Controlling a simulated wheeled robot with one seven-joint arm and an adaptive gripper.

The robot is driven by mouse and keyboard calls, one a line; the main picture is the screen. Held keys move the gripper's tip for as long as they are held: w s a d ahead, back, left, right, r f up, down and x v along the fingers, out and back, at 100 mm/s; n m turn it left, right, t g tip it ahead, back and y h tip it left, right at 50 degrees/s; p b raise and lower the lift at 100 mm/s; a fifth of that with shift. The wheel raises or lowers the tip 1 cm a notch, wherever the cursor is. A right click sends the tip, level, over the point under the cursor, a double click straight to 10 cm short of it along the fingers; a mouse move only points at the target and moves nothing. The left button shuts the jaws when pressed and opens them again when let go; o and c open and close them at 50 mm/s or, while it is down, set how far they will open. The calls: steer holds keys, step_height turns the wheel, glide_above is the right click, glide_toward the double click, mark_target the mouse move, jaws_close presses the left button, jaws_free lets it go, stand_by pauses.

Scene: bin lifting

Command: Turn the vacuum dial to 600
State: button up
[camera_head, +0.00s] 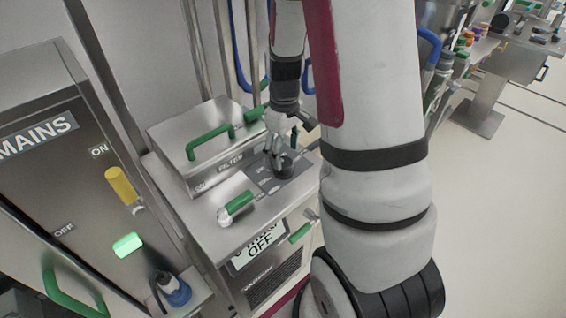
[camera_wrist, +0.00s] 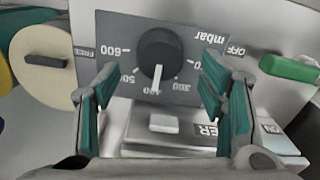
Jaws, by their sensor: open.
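The vacuum dial (camera_wrist: 160,50) is a round black knob on a dark grey panel (camera_wrist: 110,25) marked in mbar. Its white pointer line points down in the wrist view, at the 400 label.
A steel FILTER box (camera_head: 190,145) with a green handle stands behind the dial. A green-handled lever (camera_head: 237,203) lies near it. The MAINS cabinet (camera_head: 60,150) is at the left. Open floor (camera_head: 500,220) lies right.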

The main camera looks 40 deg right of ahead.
mark_target(284, 162)
step_height(284, 162, down, 5)
stand_by(0.3)
steer(key=c, duration=1.2)
